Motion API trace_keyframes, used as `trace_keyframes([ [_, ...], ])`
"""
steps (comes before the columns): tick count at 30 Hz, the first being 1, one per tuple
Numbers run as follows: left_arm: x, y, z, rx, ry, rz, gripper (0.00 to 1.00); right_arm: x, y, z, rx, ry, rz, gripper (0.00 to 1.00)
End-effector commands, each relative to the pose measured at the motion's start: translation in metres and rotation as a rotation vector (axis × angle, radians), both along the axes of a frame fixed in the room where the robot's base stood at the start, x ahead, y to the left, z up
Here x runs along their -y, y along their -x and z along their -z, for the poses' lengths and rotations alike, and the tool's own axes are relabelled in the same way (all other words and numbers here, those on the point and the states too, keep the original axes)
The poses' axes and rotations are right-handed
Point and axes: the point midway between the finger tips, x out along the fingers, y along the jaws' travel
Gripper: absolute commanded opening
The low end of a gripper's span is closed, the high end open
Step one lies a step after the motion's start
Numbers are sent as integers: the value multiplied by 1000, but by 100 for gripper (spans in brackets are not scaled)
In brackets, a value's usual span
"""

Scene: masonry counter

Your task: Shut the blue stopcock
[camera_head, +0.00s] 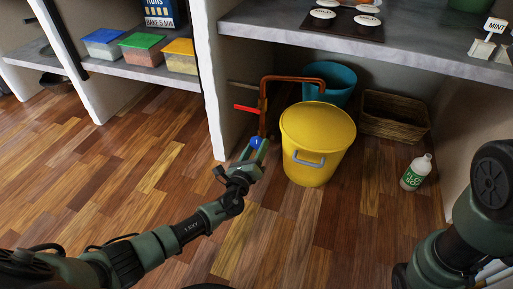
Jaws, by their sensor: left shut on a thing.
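The blue stopcock (255,142) is low on the copper pipe (263,118), under the counter and left of a yellow bin. My left gripper (258,150) reaches in from the lower left and is shut on the blue stopcock. Its fingers hide part of the blue handle, so I cannot tell how far it is turned. A red lever (245,109) sticks out to the left from the same pipe, above the blue one. My right arm shows at the right edge, but its gripper is not in view.
The yellow bin (317,140) stands just right of the pipe, with a teal bucket (340,79) behind it. A wicker basket (394,117) and a white bottle (416,172) are further right. A white pillar (208,85) is to the left. Open wooden floor lies in front.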

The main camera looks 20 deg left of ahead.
Motion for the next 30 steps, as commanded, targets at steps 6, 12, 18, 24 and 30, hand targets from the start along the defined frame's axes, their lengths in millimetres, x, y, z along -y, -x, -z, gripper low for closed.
trace_keyframes([
  [6, 0, 1, 2, -4, -4, 1, 7, 0, 0, 0, 0, 0, 0, 33],
  [12, 0, 1, 1, -2, -2, 0, 66, 0, 0, 0, 0, 0, 0, 33],
  [18, 0, 2, 0, -2, -1, 1, 66, 0, 0, -1, 0, 0, 0, 33],
  [24, -1, 26, -3, -4, -1, 1, 66, 0, 0, -17, 0, 0, 0, 33],
  [30, -2, 60, -1, -5, -2, 1, 66, 0, 0, -33, 0, 0, 0, 33],
])
